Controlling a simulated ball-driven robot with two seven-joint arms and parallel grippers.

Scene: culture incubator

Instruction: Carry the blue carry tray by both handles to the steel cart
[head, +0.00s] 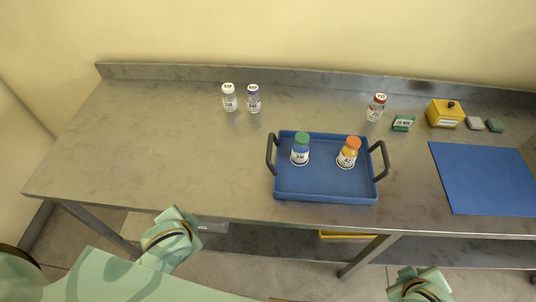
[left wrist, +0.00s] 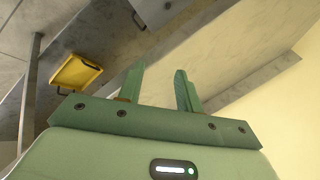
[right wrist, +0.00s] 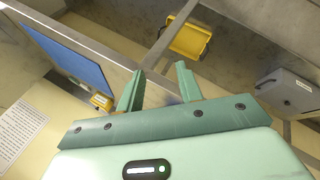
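The blue carry tray (head: 325,190) stands on the steel bench, right of its middle and near the front edge. Its dark left handle (head: 270,154) and right handle (head: 380,160) stand up at its two ends. A green-capped vial (head: 300,149) and an orange-capped vial (head: 348,153) stand upright in it. My left gripper (left wrist: 158,88) is open and empty; its arm is in front of the bench, left of the tray. My right gripper (right wrist: 160,88) is open and empty; its arm is at the bottom right, in front of the bench. I cannot make out a separate steel cart.
Two vials (head: 229,98) (head: 254,99) stand behind the tray to the left. A red-capped vial (head: 376,108), a green timer-like box (head: 403,123) and a yellow box (head: 445,113) stand behind right. A blue mat (head: 490,180) lies right. The bench's left is clear.

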